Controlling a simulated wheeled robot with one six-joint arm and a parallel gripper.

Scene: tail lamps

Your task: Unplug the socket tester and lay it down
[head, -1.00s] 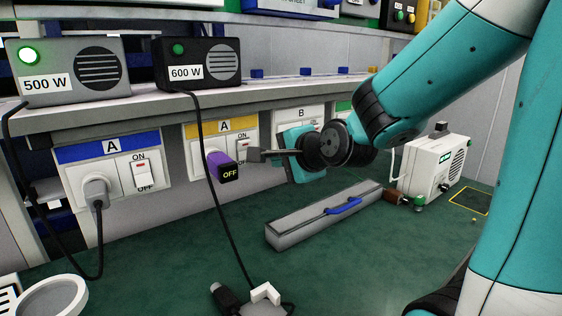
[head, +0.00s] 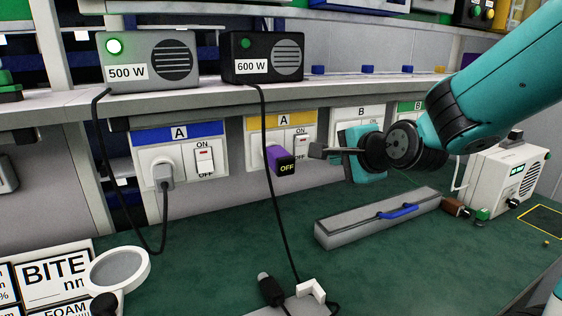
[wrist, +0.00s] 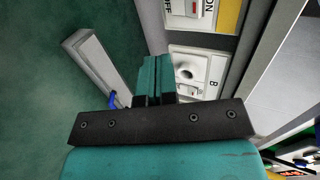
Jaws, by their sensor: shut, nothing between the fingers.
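The socket tester (head: 281,160) is a purple block with a dark front face reading OFF. It sits in the yellow-labelled A outlet (head: 257,148) in the head view. The tester does not show in the wrist view. The yellow outlet's switch (head: 301,145) is partly visible beside the gripper tip.
A grey plug (head: 164,176) with a black cable fills the blue-labelled A outlet. The 600 W box (head: 262,57) has a cable hanging in front of the yellow outlet. A long grey case (head: 340,226) with a blue handle lies on the green bench. Bench between wall and case is clear.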

